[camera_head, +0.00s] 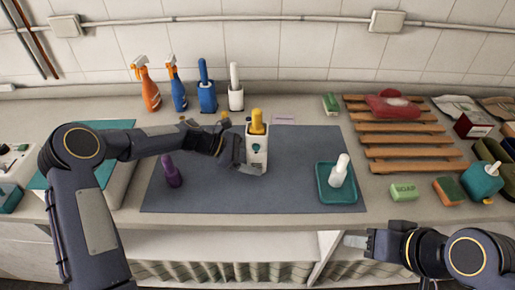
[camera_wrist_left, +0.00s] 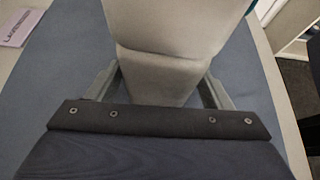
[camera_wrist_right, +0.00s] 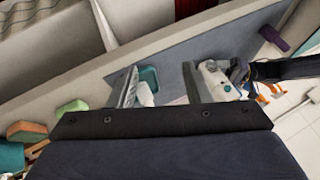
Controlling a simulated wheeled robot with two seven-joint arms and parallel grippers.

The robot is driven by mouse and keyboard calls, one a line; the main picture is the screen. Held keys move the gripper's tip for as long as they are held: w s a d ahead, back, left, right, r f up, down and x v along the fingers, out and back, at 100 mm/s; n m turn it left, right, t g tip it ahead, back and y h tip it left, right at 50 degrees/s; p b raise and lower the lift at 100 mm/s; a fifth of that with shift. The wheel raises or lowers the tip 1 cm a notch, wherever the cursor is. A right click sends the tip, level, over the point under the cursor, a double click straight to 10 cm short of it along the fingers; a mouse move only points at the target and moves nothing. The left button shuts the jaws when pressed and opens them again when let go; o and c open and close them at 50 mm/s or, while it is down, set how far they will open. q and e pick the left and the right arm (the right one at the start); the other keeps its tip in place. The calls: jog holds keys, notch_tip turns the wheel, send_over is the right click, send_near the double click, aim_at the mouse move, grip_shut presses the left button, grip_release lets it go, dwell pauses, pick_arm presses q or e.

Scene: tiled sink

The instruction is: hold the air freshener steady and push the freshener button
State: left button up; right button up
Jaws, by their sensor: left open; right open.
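In the left wrist view the white body (camera_wrist_left: 160,65) sits between the two open fingers. Contact with the fingers is hard to tell. My right gripper (camera_head: 348,241) is open and empty at the counter's front edge, right of the freshener. The freshener also shows far off in the right wrist view (camera_wrist_right: 214,82).
A teal tray (camera_head: 325,194) with a white bottle (camera_head: 339,170) stands on the mat's right side. A purple bottle (camera_head: 172,172) stands at its left. Spray bottles and brushes line the back. Soap (camera_head: 404,192) and a sponge (camera_head: 448,191) lie at right.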

pick_arm(q)
jog(key=shift+d, duration=0.15)
jog(key=c, duration=0.7)
pick_arm(e)
grip_shut()
dwell(1.3)
